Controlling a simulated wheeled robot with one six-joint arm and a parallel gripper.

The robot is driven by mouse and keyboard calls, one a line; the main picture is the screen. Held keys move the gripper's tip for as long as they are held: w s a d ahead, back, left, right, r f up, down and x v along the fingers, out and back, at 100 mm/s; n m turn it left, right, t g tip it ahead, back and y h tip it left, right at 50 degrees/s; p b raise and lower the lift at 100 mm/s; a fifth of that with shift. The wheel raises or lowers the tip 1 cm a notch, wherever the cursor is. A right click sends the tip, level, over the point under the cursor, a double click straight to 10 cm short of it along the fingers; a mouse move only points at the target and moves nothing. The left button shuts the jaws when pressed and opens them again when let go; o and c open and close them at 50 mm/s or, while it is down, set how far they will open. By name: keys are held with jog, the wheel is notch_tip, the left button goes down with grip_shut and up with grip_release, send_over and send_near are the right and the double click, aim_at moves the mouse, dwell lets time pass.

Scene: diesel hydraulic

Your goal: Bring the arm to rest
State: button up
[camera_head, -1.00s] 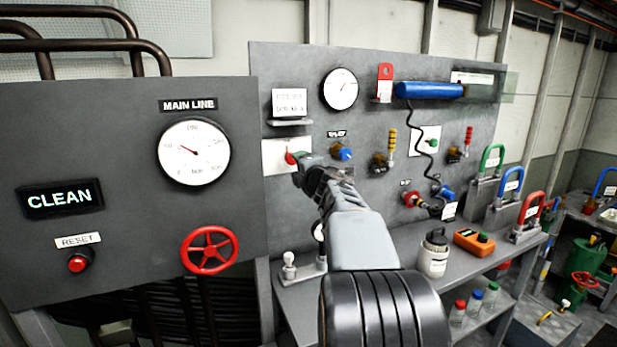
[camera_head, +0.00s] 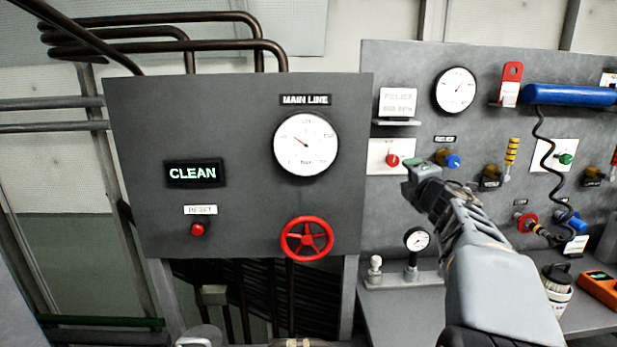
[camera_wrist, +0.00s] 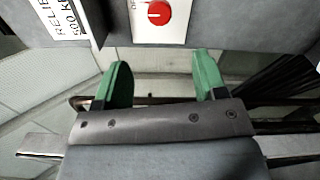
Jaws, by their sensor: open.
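My gripper (camera_head: 417,171) is at the end of my raised arm, in front of the grey test panel in the head view. In the wrist view my gripper (camera_wrist: 162,84) shows two green fingertips set wide apart with nothing between them. A red knob (camera_head: 392,160) on a white plate is just left of the fingertips in the head view. In the wrist view the red knob (camera_wrist: 159,13) is at the top, beyond the fingers and apart from them.
A dark panel (camera_head: 240,110) on the left carries a gauge (camera_head: 306,144), a CLEAN display (camera_head: 193,173), a red reset button (camera_head: 198,229) and a red handwheel (camera_head: 307,238). A bench (camera_head: 385,303) below my arm holds a small gauge (camera_head: 416,240), a jar (camera_head: 556,287) and an orange meter (camera_head: 601,287).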

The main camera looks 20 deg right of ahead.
jog(key=s+d+f+m+g+h, duration=0.3)
jog(key=d+f+m+g+h, duration=0.15)
jog(key=m, duration=0.35)
jog(key=s+a+f+m+g, duration=0.3)
jog(key=s+f+m+g, duration=0.2)
jog(key=f+m, duration=0.35)
jog(key=s+a+f+g+y, duration=0.1)
jog(key=s+a+f+y, duration=0.2)
jog(key=a, duration=0.6)
jog(key=s+a+f+g+y+p, duration=0.1)
jog(key=s+a+f+g+y, duration=0.1)
jog(key=a, duration=0.8)
jog(key=s+a+f+g+y+p, duration=0.1)
jog(key=s+a+f+y, duration=0.3)
jog(key=a, duration=0.5)
notch_tip(320, 180, down, 2)
jog(key=shift+s+a+f+m, duration=0.2)
jog(key=shift+s+a+m, duration=0.2)
jog(key=shift+s, duration=0.8)
jog(key=shift+c, duration=0.5)
